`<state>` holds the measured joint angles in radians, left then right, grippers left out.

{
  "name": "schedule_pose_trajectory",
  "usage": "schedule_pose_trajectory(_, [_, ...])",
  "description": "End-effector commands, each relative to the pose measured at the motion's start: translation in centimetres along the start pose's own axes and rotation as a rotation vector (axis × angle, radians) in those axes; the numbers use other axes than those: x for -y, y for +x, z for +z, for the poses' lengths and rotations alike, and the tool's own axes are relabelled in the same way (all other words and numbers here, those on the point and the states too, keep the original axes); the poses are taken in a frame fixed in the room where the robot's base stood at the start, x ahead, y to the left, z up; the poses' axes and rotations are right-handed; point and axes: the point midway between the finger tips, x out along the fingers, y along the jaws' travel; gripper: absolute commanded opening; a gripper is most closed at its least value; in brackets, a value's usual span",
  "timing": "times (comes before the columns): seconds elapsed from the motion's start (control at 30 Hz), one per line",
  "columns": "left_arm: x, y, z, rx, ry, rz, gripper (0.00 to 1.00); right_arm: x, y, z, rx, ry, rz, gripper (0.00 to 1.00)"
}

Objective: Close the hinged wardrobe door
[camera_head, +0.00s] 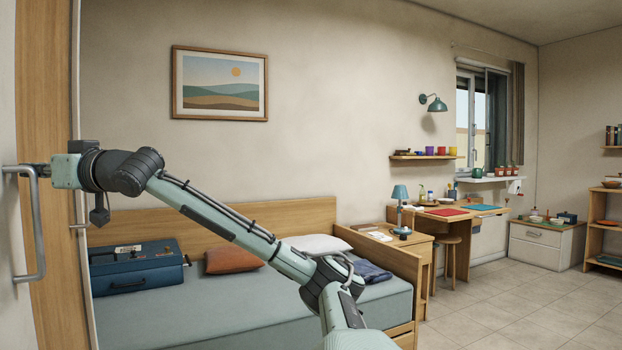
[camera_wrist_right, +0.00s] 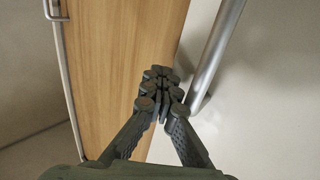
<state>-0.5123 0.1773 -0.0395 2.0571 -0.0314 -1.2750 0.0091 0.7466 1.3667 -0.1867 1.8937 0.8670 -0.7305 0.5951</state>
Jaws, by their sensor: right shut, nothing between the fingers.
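The wardrobe fills the left edge of the head view. A wooden panel (camera_head: 45,130) with a pale edge, which looks like the inner face of the open door, stands out beside a white front (camera_head: 8,110) with a long grey bar handle (camera_head: 36,230). In the wrist view the wooden panel (camera_wrist_right: 115,50) is on the left, and the bar handle (camera_wrist_right: 213,55) and white front (camera_wrist_right: 270,100) are on the right. My right gripper (camera_head: 36,168) is shut and empty near the handle's top; its tips (camera_wrist_right: 160,75) overlap the panel's right edge. I cannot tell whether they touch it. My left gripper is out of view.
Another handle (camera_head: 78,226) sticks out beyond the panel's pale edge. A bed (camera_head: 240,305) with a blue case (camera_head: 138,268) lies behind my right arm. A bedside cabinet (camera_head: 405,243) and desk (camera_head: 470,222) stand farther right. The tiled floor (camera_head: 500,310) at right is clear.

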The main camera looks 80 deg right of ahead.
Motion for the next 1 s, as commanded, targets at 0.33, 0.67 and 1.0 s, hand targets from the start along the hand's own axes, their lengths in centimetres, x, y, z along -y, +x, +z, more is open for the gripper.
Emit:
schedule_pose_trajectory(0.33, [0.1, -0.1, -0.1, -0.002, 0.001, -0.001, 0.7, 1.0, 0.0, 0.6, 0.006, 0.004, -0.023, 0.0])
schedule_pose_trajectory(0.67, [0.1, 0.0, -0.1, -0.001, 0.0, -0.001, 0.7, 0.5, -2.1, 0.7, 0.009, -0.004, -0.011, 0.0])
schedule_pose_trajectory(1.0, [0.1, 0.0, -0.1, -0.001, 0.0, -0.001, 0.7, 0.3, -5.9, 0.0, -0.001, -0.001, -0.011, 0.0])
